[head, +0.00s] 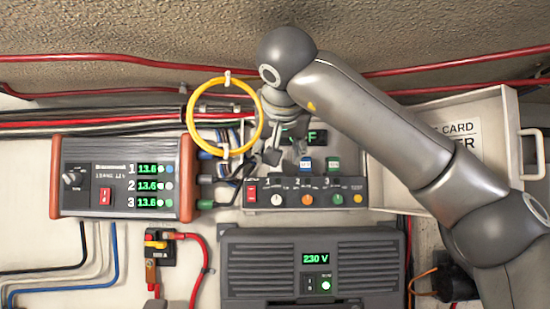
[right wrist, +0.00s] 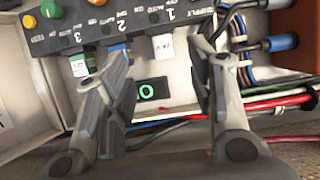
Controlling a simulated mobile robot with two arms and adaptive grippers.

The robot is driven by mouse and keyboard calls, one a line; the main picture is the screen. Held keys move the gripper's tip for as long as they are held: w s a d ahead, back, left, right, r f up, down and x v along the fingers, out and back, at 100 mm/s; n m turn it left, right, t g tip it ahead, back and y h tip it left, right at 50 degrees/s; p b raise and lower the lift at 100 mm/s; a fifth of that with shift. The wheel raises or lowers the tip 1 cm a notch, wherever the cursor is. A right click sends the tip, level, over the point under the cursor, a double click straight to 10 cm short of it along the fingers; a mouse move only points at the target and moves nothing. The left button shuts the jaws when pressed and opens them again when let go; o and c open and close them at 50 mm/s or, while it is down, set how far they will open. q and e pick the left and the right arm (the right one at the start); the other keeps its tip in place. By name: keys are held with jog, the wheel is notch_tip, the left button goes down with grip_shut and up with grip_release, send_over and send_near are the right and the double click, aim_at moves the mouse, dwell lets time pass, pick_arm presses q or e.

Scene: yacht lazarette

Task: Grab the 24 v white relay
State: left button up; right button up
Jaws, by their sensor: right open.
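The white relay (right wrist: 163,47) sits at position 1 of the dark control panel (right wrist: 135,22) in the right wrist view, its upside-down marking resembling 24 V. My right gripper (right wrist: 167,58) is open, with one finger on each side of the relay. No contact can be made out. In the head view the right gripper (head: 263,158) reaches down at the panel's left end and mostly hides this relay. A blue-topped relay (head: 306,165) and a green-topped relay (head: 333,164) stand to its right there. My left gripper is not in view.
A power supply (head: 120,177) with three green readouts is at left. A yellow cable loop (head: 224,80) hangs beside my wrist. A 230 V unit (head: 310,265) lies below the panel. Black and red cables (right wrist: 265,105) run close to the gripper.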

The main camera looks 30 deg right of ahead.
jog(key=w+d+p, duration=0.1)
jog(key=w, duration=0.1)
jog(key=w+d+p, duration=0.1)
jog(key=w+d, duration=0.1)
jog(key=w, duration=0.1)
jog(key=w+d+p, duration=0.1)
jog(key=w+p, duration=0.1)
jog(key=shift+w+d+f, duration=0.2)
jog(key=shift+w, duration=0.1)
jog(key=shift+w+d+f, duration=0.15)
jog(key=shift+w+f, duration=0.15)
jog(key=shift+s+a+r, duration=0.15)
jog(key=shift+s+a, duration=0.05)
jog(key=shift+s, duration=0.05)
jog(key=c, duration=0.3)
jog(key=shift+w, duration=0.1)
jog(key=c, duration=0.7)
